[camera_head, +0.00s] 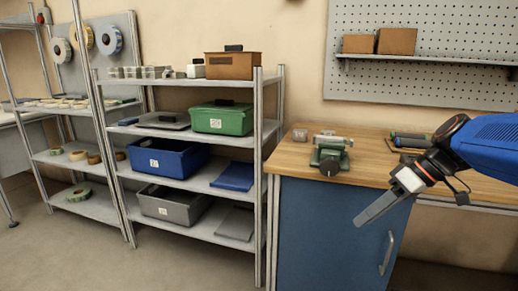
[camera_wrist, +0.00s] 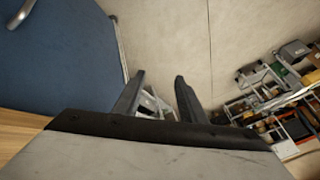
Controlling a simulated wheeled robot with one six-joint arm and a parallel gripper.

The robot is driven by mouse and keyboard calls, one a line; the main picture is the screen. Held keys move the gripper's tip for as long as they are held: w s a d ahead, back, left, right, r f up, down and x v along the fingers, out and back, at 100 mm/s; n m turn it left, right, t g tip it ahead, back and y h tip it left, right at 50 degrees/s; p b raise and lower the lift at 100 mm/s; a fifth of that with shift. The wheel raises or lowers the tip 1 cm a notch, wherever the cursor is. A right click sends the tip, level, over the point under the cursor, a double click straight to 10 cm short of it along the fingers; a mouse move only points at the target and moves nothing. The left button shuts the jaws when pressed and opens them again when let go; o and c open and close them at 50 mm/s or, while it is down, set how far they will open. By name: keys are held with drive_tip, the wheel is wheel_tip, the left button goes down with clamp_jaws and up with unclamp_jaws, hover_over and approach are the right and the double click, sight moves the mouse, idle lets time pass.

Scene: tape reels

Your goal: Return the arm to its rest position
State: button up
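My gripper (camera_head: 378,209) hangs at the right of the head view, at the end of my blue arm, in front of the blue cabinet under the wooden workbench. In the head view its fingers are seen edge-on and point down and left. In the wrist view the two dark fingers (camera_wrist: 160,98) stand apart with a gap between them. Nothing is held between them. The floor and distant shelves show past the fingertips.
The wooden workbench (camera_head: 292,162) carries a green device (camera_head: 330,155) and a small grey block. The blue cabinet (camera_head: 320,235) has a metal handle. Left of it, a metal shelf holds a green bin (camera_head: 222,119), a blue bin (camera_head: 165,160) and a grey bin (camera_head: 172,205). The floor at front left is clear.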

drive_tip(key=s+d+f+m+t+h, duration=0.2)
drive_tip(key=s+f+m+h, duration=0.5)
drive_tip(key=s+f, duration=0.4)
drive_tip(key=shift+s+f+t, duration=0.25)
drive_tip(key=shift+s+t, duration=0.15)
drive_tip(key=shift+s, duration=1.2)
drive_tip(key=shift+d, duration=0.1)
